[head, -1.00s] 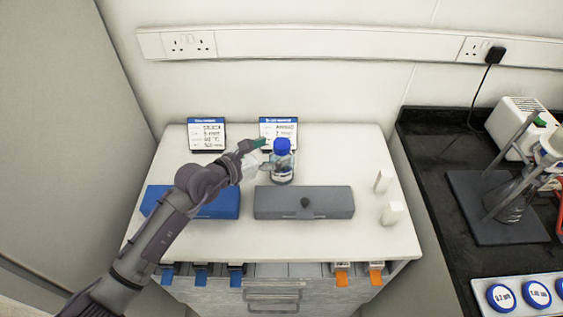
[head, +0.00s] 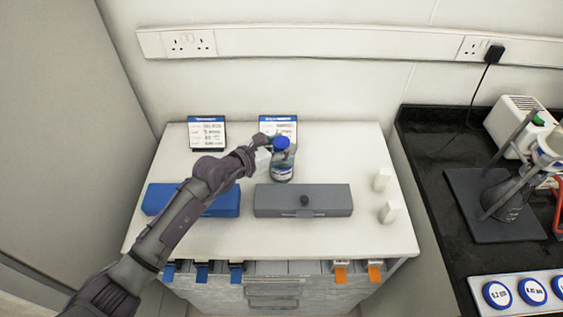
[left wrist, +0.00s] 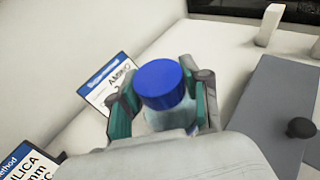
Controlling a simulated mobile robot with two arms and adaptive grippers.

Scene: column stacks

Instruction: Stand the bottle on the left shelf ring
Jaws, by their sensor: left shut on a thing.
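The bottle (head: 281,164) is clear with a blue cap and stands upright behind the grey box. My left gripper (head: 268,149) reaches it from the left and is shut on it. In the left wrist view the blue cap (left wrist: 162,84) shows between the teal finger pads of the left gripper (left wrist: 160,108). The bottle's lower part is hidden there, and I cannot tell whether its base touches the white top. I cannot make out a shelf ring in either view. My right gripper is not in view.
A blue box (head: 222,204) and a grey box (head: 325,201) with a dark knob lie in front. Two label cards, left (head: 207,132) and right (head: 278,127), stand behind. Two small white blocks (head: 381,180) (head: 389,212) stand right. The white top (head: 345,150) is clear at back right.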

